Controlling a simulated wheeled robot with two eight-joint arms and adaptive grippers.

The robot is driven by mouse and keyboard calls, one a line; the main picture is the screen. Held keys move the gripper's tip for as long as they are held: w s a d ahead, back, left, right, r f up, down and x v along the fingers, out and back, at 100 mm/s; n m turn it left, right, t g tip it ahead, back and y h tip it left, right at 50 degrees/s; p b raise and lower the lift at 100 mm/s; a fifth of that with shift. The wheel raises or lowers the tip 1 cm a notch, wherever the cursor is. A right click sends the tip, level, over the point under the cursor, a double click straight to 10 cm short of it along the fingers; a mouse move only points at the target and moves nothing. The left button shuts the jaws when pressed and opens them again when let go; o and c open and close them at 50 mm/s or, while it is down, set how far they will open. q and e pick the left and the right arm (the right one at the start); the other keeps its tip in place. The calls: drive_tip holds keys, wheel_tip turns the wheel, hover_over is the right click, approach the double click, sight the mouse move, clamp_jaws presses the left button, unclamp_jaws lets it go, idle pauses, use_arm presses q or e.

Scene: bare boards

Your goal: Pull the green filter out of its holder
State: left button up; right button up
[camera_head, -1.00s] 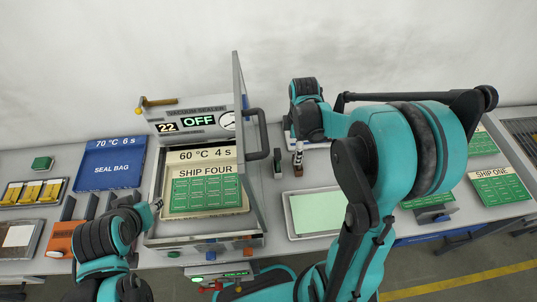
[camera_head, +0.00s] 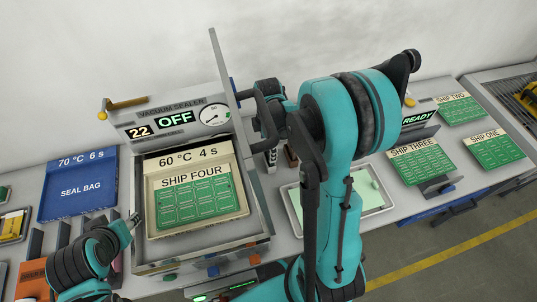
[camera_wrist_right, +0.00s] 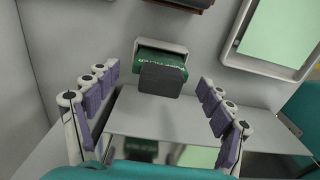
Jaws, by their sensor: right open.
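The green filter (camera_wrist_right: 168,58) sits in a pale holder (camera_wrist_right: 150,43) in the upper middle of the right wrist view. A dark grey tab (camera_wrist_right: 160,80) on its front faces my gripper. My right gripper (camera_wrist_right: 163,110) is open, its purple-padded fingers spread to the left and right, short of the filter and not touching it.
The vacuum sealer (camera_head: 170,122) stands open with a SHIP FOUR bag (camera_head: 195,200) inside. A pale-green tray (camera_head: 372,190) is behind my right arm. SHIP ONE (camera_head: 494,148) and other bags lie at the right.

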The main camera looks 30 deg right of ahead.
drive_tip(key=f, duration=0.1)
drive_tip(key=f+b, duration=0.1)
drive_tip(key=f, duration=0.2)
drive_tip(key=shift+d+f+b, duration=0.25)
drive_tip(key=shift+f+b, duration=0.05)
drive_tip(key=shift+r, duration=0.1)
drive_tip(key=c, duration=1.3)
drive_tip(key=shift+o, duration=0.2)
drive_tip(key=shift+r, duration=0.15)
